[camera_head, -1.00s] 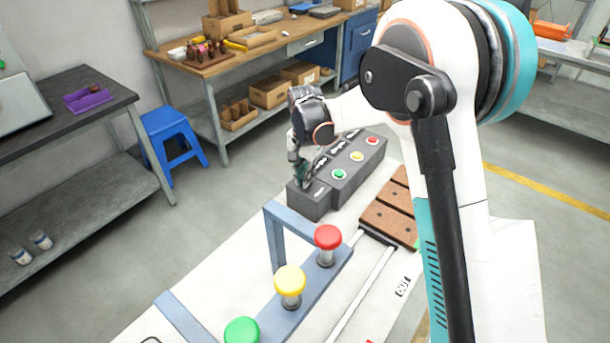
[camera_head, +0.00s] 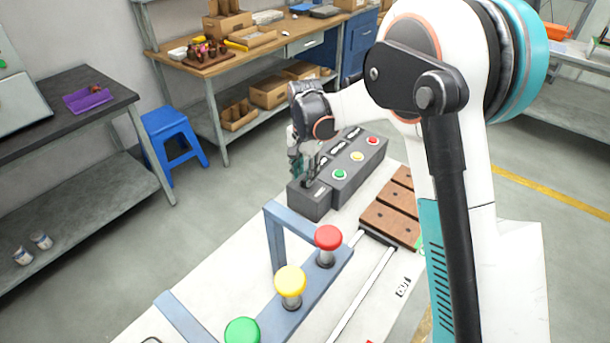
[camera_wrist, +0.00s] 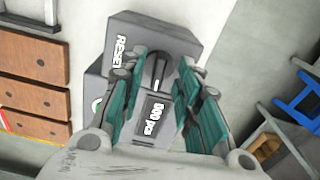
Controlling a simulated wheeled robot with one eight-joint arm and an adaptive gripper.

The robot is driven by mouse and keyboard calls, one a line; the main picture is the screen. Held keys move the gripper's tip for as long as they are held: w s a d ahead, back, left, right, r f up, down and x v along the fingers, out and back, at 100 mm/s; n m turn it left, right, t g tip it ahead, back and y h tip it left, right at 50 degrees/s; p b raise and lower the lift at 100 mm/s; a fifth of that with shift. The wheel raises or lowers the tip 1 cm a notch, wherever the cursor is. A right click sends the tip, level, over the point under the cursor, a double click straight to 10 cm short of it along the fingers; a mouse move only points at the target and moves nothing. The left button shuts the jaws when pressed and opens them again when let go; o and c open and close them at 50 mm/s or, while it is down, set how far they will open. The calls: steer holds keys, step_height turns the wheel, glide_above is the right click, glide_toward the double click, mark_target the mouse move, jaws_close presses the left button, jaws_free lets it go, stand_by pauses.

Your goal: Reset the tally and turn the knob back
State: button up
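A dark grey control box (camera_head: 318,204) stands on the white bench top. In the wrist view its end face shows a RESET label (camera_wrist: 122,52), a dark knob (camera_wrist: 161,68) with a white line and a counter window (camera_wrist: 154,118) reading "000 pcs". My gripper (camera_wrist: 158,78) has its teal-padded fingers spread on either side of the knob, with visible gaps; I cannot tell whether either finger touches it. In the head view my gripper (camera_head: 303,168) is at the near left end of the box and hides the knob there.
Green, yellow (camera_head: 357,156) and red buttons sit along the box top. Brown blocks (camera_head: 391,222) lie to its right. A blue-grey frame with large red (camera_head: 328,238), yellow (camera_head: 290,281) and green (camera_head: 242,331) buttons stands in front. The bench's left part is bare.

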mark_target(305, 178)
step_height(305, 178, up, 11)
steer(key=shift+f, duration=0.15)
stand_by(0.4)
